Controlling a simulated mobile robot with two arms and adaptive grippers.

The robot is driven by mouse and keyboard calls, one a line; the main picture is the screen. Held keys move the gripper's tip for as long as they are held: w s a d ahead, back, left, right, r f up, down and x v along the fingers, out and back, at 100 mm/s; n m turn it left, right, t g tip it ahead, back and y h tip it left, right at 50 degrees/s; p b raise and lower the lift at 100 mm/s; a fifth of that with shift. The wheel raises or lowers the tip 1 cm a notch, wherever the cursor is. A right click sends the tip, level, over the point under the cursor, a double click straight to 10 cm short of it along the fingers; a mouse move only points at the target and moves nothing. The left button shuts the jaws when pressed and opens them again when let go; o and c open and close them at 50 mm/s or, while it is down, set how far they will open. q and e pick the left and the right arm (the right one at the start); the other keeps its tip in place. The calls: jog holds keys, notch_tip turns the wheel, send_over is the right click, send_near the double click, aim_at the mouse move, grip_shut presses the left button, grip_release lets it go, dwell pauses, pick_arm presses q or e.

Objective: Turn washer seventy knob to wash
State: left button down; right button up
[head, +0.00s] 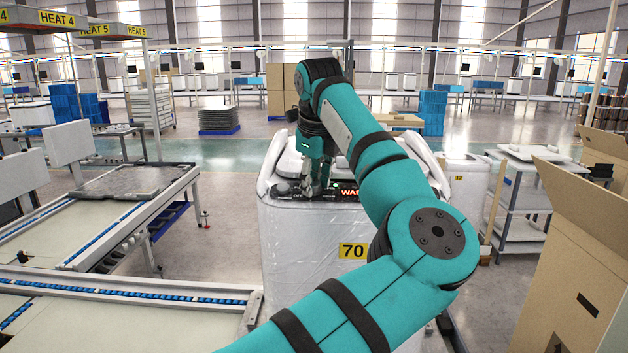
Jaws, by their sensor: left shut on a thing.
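The washer seventy (300,240) stands in front of me, wrapped in whitish film, with a yellow "70" label (353,251) on its front. Its dark control panel (296,190) runs along the top front edge. My left gripper (314,188) points down at the panel, just left of the display, and is shut on what appears to be the knob. The fingers mostly hide the knob. A small dark round part (283,187) shows left of the fingers. My right gripper is out of view.
A conveyor line (110,225) runs along the left. An open cardboard box (570,270) stands close at the right, with a grey cart (520,200) behind it. Another white machine (463,185) is behind the washer.

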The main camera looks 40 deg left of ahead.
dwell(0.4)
pick_arm(q)
jog(key=c, duration=1)
grip_release()
jog(key=shift+a, duration=0.1)
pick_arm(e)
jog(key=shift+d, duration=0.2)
